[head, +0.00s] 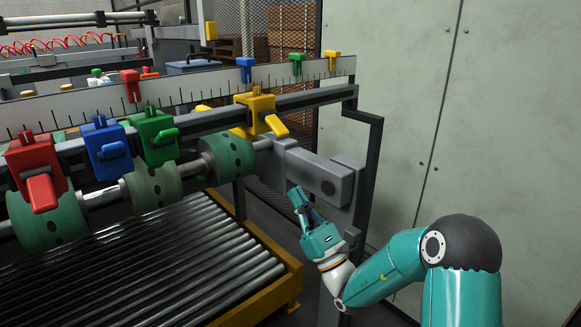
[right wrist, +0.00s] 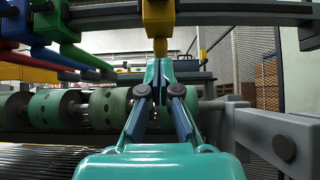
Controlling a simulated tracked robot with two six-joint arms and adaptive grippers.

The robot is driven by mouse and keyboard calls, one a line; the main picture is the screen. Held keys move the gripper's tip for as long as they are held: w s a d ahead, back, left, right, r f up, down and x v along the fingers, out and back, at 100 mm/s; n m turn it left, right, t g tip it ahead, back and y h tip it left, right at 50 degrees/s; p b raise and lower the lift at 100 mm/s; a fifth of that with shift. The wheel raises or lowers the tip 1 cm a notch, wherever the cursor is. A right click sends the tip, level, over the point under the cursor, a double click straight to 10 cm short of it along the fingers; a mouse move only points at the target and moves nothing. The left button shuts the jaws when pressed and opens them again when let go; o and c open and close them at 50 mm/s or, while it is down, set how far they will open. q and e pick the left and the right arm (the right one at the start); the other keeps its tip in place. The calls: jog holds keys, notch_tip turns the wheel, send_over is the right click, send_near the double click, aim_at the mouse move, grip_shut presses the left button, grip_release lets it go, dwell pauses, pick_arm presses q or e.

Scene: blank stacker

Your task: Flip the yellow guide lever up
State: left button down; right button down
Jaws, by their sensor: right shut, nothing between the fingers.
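The yellow guide block (head: 256,108) sits at the right end of the dark rail in the head view. Its yellow lever (head: 277,125) slants down and to the right. My right gripper (head: 298,197) is shut and empty, below and to the right of the lever, with a visible gap in the head view. In the right wrist view the closed fingertips (right wrist: 160,68) point toward the yellow block (right wrist: 158,18), and the yellow lever (right wrist: 160,46) hangs just above them. Whether they touch there, I cannot tell. My left gripper is not in view.
Red (head: 32,160), blue (head: 105,148) and green (head: 155,135) guide blocks share the rail. Green rollers (head: 228,157) sit on a shaft below. A grey bracket (head: 325,180) stands beside my right gripper. A roller conveyor (head: 180,265) lies below left.

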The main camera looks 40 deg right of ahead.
aim_at(276, 124)
jog(key=w+r+p, duration=0.3)
jog(key=w+r, duration=0.2)
jog(key=r, duration=0.5)
jog(key=shift+a, duration=0.2)
